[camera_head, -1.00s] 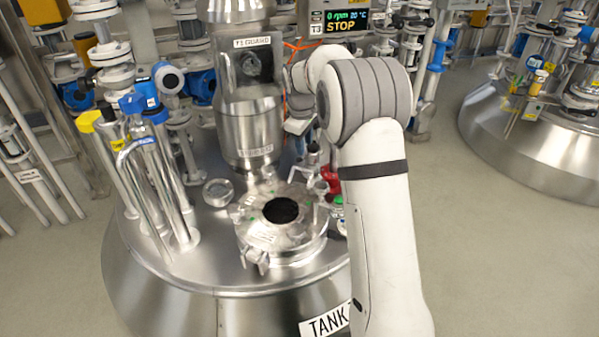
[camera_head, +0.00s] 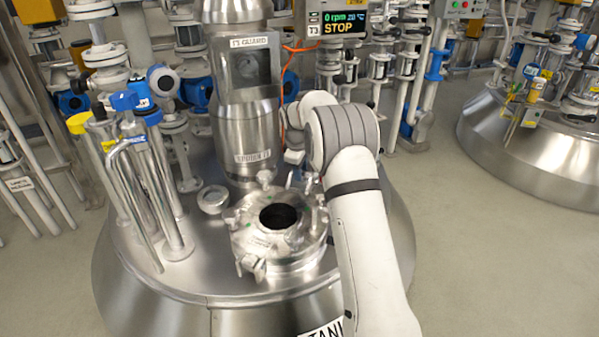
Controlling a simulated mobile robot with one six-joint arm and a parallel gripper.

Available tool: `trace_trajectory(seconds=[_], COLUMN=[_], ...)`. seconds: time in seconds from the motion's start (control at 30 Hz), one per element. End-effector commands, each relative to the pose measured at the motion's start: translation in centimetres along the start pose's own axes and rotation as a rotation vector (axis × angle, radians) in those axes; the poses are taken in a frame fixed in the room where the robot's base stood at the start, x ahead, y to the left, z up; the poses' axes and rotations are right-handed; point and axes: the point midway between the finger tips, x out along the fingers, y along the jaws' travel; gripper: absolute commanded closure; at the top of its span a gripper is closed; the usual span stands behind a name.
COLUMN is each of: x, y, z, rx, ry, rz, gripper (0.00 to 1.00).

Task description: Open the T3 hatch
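The T3 hatch (camera_head: 247,240) is a round metal lid with several clamps around its rim, on top of the steel tank (camera_head: 150,285). It lies flat and looks shut. Its dark round centre (camera_head: 279,216) looks like a sight glass, but I cannot tell for sure. The clamp at the front (camera_head: 252,267) sticks out past the rim. My white arm rises from the lower right and bends just behind and right of the hatch, covering part of its right side. My gripper is hidden behind the arm, so its fingers do not show.
A metal column marked T3 GUARD (camera_head: 253,65) stands behind the hatch. The display (camera_head: 333,22) reads 0 rpm and STOP. Pipes with blue and yellow caps (camera_head: 150,185) stand at left. A loose-looking metal ring (camera_head: 213,199) lies left of the hatch. Another tank (camera_head: 530,150) is at right.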

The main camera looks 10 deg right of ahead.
Motion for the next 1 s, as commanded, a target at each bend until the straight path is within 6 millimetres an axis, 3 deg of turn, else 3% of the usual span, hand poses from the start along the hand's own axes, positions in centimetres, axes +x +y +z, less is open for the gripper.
trace_trajectory(seconds=[0.17,0.57,1.0], x=[-0.09,-0.11,-0.17], y=[0.02,-0.03,-0.19], z=[-0.03,-0.08,-0.3], rx=[0.0,-0.001,-0.002], ry=[0.0,0.001,0.001], rz=[0.001,0.0,0.0], gripper=[0.67,0.99,1.0])
